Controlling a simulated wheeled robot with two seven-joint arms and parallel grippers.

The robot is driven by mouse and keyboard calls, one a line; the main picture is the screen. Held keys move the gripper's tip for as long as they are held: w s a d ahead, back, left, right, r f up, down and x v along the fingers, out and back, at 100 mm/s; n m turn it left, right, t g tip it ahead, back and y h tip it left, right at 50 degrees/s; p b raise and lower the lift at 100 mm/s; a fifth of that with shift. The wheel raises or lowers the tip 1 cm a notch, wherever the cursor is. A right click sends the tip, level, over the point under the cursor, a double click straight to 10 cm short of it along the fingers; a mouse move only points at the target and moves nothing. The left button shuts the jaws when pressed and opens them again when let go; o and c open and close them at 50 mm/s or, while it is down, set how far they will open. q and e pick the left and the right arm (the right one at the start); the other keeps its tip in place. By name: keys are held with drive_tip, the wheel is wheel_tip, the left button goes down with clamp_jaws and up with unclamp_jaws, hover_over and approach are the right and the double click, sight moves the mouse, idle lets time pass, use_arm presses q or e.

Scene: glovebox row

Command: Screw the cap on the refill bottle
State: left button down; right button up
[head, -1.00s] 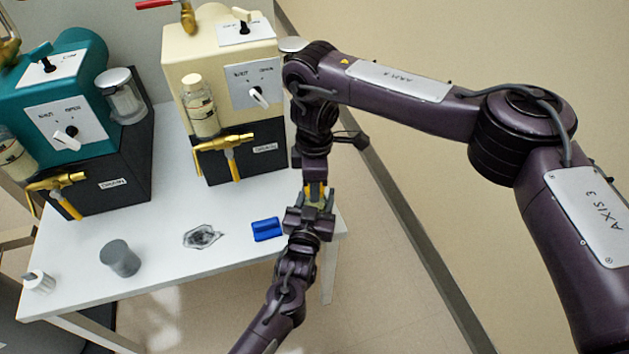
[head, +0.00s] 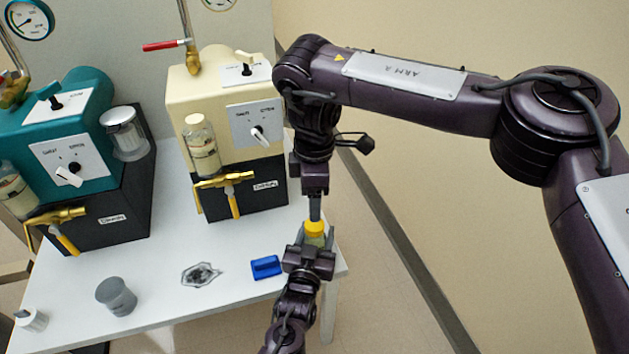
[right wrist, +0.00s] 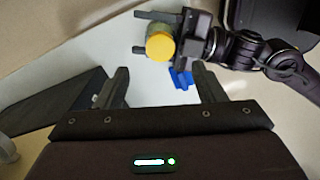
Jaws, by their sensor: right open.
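The refill bottle (head: 325,239) is upright in my left gripper (head: 314,243), mostly hidden by its fingers. The yellow cap (head: 314,226) sits on top of the bottle; whether it is threaded tight I cannot tell. In the right wrist view the cap (right wrist: 160,46) shows as a round yellow top, with the left gripper's fingers (right wrist: 148,33) on both sides of the bottle below it. My right gripper (head: 315,208) points down just above the cap. In its wrist view its fingers (right wrist: 162,76) are wide apart with nothing between them.
A blue block (head: 266,266), a dark-marked patch (head: 201,275), a grey cup (head: 116,296) and a small white-topped item (head: 31,319) are on the white table (head: 160,285). A cream machine (head: 215,95) and a teal machine (head: 75,120) with brass taps stand behind.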

wheel_tip(320, 180, up, 4)
drive_tip(key=shift+f, duration=0.1)
use_arm(q)
drive_tip(key=c, duration=0.6)
unclamp_jaws()
drive_tip(key=shift+o, duration=0.2)
drive_tip(key=p+v, duration=0.1)
drive_tip(key=v, duration=0.7)
use_arm(e)
drive_tip(key=shift+r, duration=0.7)
